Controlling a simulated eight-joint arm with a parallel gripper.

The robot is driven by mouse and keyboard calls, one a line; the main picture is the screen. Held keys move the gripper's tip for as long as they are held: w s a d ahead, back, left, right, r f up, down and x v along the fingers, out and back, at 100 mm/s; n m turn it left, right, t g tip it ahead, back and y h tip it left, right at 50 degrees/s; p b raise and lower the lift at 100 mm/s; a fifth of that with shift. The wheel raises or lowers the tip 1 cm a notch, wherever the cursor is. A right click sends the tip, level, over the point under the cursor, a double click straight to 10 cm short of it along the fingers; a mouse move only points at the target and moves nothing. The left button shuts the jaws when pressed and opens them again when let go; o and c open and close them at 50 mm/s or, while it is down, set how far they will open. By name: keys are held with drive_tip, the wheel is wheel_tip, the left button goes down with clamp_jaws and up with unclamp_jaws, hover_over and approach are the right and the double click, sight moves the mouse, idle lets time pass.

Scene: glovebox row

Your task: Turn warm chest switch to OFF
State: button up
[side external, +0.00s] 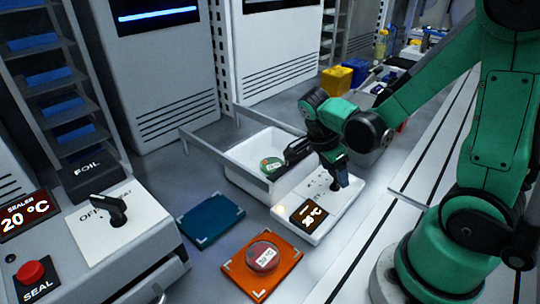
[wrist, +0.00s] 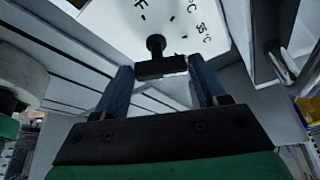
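The warm chest is the white unit with an open tub (side external: 240,165) and a white sloped control panel (side external: 345,205) on its right. A dark display with orange digits (side external: 306,215) sits at the panel's near corner. In the wrist view, the black switch (wrist: 157,45) stands on the panel, with marks around it including "35 °C" and a partly visible "F" label. My gripper (wrist: 161,68) is open, its two blue fingers on either side of the switch's crossbar. I cannot tell whether they touch it. In the side view, my gripper (side external: 337,184) is low over the panel and hides the switch.
A green-labelled dish (side external: 271,167) lies in the tub, below a grey rail. A blue mat (side external: 211,220) and an orange mat (side external: 285,278) with a red dish (side external: 263,256) lie in front. The sealer (side external: 115,255), with black lever and red button, stands at left.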

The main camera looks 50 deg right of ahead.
drive_tip(key=c, duration=0.7)
drive_tip(key=shift+n, duration=0.3)
drive_tip(key=shift+s+a+n+t, duration=0.15)
drive_tip(key=shift+n+t, duration=0.45)
drive_tip(key=shift+n, duration=0.9)
drive_tip(key=shift+s+n+t, duration=0.15)
drive_tip(key=shift+n+t, duration=0.45)
drive_tip(key=shift+n, duration=0.9)
drive_tip(key=o, duration=1.3)
drive_tip(key=shift+h, duration=0.3)
drive_tip(key=shift+c, duration=0.2)
drive_tip(key=shift+r, duration=0.15)
drive_tip(key=shift+v, duration=2.65)
